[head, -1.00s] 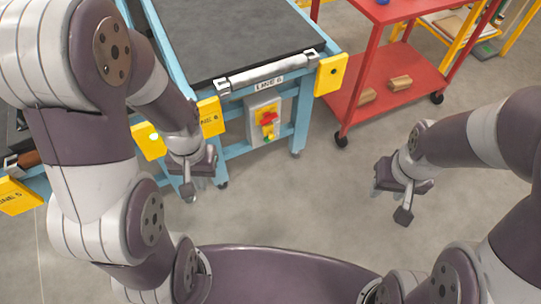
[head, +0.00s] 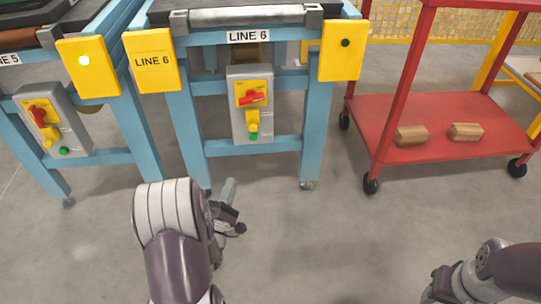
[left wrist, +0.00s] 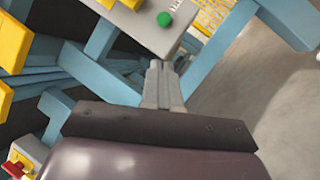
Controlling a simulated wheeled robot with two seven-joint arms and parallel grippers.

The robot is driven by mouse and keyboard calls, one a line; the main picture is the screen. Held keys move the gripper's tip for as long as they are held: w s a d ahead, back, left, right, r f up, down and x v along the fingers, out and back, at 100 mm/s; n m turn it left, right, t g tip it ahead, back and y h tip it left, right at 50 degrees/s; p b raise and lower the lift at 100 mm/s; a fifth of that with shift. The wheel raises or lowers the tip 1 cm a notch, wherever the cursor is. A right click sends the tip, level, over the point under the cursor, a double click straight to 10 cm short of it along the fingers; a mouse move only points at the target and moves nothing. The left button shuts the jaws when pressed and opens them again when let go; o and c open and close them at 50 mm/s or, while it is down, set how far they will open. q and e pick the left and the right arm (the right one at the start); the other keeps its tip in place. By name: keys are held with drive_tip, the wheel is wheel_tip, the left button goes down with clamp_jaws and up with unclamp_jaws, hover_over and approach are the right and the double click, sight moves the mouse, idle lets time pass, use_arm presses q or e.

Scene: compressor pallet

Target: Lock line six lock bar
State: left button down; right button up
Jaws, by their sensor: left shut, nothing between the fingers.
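The line 6 switch box (head: 238,120) is grey and sits on the blue frame under the LINE 6 label (head: 248,37). It has a red handle (head: 253,99) on a yellow plate, a yellow bar-like piece (head: 252,121) below it, and a green button (head: 253,136). My left gripper (head: 230,200) is shut and empty, below and in front of the box, apart from it. In the left wrist view the shut fingers (left wrist: 164,82) point toward a grey box with a green button (left wrist: 165,19). My right gripper (head: 442,285) shows only partly at the lower right; its fingers are unclear.
The similar line 5 box (head: 60,125) stands at left, with its own red handle and green button. Yellow panels (head: 153,60) flank the line 6 frame. A red cart (head: 440,115) with two brown blocks stands at right. The grey floor in front is clear.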

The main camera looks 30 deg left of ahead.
use_arm(q)
drive_tip(key=r+n+t, duration=0.1)
drive_tip(key=s+r+n+t, duration=0.1)
drive_tip(key=r, duration=0.1)
drive_tip(key=shift+d+n, duration=0.15)
drive_tip(key=shift+n, duration=0.15)
drive_tip(key=b, duration=0.2)
approach(251, 124)
drive_tip(key=w+a+f, duration=0.1)
drive_tip(key=w+a, duration=0.1)
drive_tip(key=a, duration=0.1)
drive_tip(key=w+d+r, duration=0.1)
drive_tip(key=d+r+b, duration=0.1)
drive_tip(key=shift+w+r+b, duration=0.3)
drive_tip(key=shift+w+r, duration=0.1)
